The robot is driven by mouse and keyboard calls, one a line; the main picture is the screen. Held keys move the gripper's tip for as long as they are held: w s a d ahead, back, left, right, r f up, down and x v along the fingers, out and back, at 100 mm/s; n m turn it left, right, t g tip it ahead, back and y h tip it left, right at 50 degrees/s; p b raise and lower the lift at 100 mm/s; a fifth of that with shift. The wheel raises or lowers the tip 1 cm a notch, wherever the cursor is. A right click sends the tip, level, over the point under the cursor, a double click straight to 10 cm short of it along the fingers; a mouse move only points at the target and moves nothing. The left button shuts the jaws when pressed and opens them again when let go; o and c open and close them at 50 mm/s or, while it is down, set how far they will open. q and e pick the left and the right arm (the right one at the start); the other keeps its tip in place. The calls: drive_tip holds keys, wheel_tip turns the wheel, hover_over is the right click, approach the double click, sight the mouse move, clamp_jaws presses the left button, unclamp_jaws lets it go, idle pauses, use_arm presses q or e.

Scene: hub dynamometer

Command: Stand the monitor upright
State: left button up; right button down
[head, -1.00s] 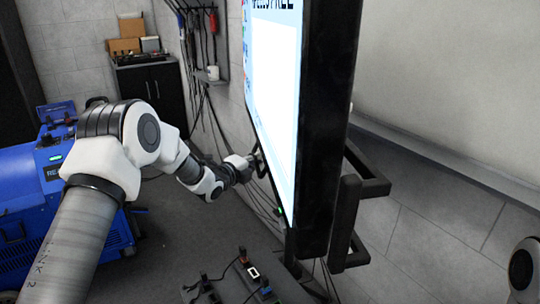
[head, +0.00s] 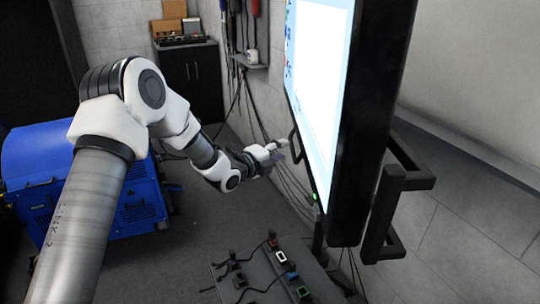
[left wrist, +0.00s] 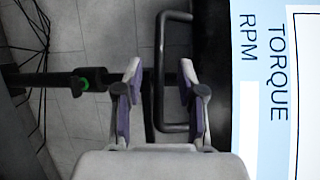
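The monitor (head: 372,120) is a large dark-framed panel with a lit screen (head: 318,85), seen nearly edge-on and leaning in the head view. A dark handle (head: 296,147) sticks out on its left side; a larger one (head: 397,195) is on its right. My left gripper (head: 277,150) is beside the left handle. In the left wrist view its two fingers (left wrist: 160,88) are spread, with the handle's bar (left wrist: 160,45) in line with the gap. Contact cannot be told. The screen (left wrist: 262,90) shows "TORQUE RPM" sideways. My right gripper is out of view.
Below the monitor is a dark panel with plugs and cables (head: 285,268). A blue machine (head: 35,180) stands at the left, a black cabinet (head: 192,75) behind. Cables hang along the wall near my left gripper. Grey floor (head: 200,225) is open between machine and panel.

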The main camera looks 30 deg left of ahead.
use_arm(q)
drive_tip(key=v, duration=0.5)
drive_tip(key=shift+s+a, duration=0.1)
drive_tip(key=shift+s, duration=0.2)
